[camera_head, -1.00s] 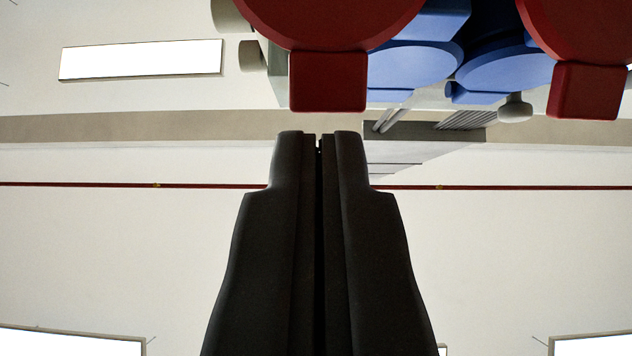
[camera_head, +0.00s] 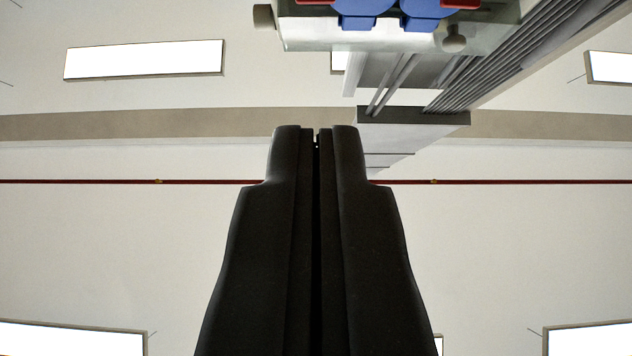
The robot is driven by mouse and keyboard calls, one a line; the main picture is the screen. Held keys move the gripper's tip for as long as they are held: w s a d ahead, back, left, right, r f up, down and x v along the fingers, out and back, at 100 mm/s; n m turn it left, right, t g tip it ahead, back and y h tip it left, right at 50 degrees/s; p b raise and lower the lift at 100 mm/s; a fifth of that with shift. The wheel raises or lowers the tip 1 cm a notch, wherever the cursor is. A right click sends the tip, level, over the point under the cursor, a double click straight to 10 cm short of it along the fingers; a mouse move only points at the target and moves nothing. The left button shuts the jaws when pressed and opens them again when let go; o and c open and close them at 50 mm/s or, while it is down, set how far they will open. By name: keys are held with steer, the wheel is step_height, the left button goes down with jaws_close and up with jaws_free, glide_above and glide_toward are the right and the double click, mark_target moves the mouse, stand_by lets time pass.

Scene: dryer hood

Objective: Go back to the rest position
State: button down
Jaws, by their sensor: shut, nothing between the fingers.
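My gripper (camera_head: 316,132) points up the middle of the picture, its two black fingers side by side and closed with only a thin dark line between them. It holds nothing and touches nothing that I can see. Above its tips, at the top edge, is a pale panel (camera_head: 350,38) with two blue handles (camera_head: 360,12) and parts of red pieces (camera_head: 460,3), cut off by the picture edge. A gap of clear space lies between this panel and my fingertips.
A grey structure with ribbed pipes (camera_head: 520,55) runs up to the right behind the panel, above a grey block (camera_head: 412,117). Bright rectangular lights (camera_head: 145,60) sit on the pale surface. A thin red line (camera_head: 520,182) crosses behind my gripper. Both sides of my gripper look free.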

steer(key=shift+s+f, duration=0.15)
steer(key=shift+s, duration=0.2)
steer(key=w+d+r+n+g+y, duration=0.25)
steer(key=d+r+n+y, duration=0.2)
steer(key=n, duration=0.85)
steer(key=w+d+r+n+g+y, duration=0.1)
steer(key=d+r+n+g+y, duration=0.35)
steer(key=n, duration=0.85)
steer(key=s+d+r+n+g+h, duration=0.2)
steer(key=s+d+n+h, duration=0.2)
steer(key=s+d+n, duration=0.1)
steer(key=s+d+r+n+g+h, duration=0.2)
steer(key=s+d+n+h, duration=0.2)
steer(key=s+d, duration=0.3)
steer(key=shift+s+n+g, duration=0.4)
steer(key=shift+s+n, duration=0.15)
steer(key=shift+n, duration=0.15)
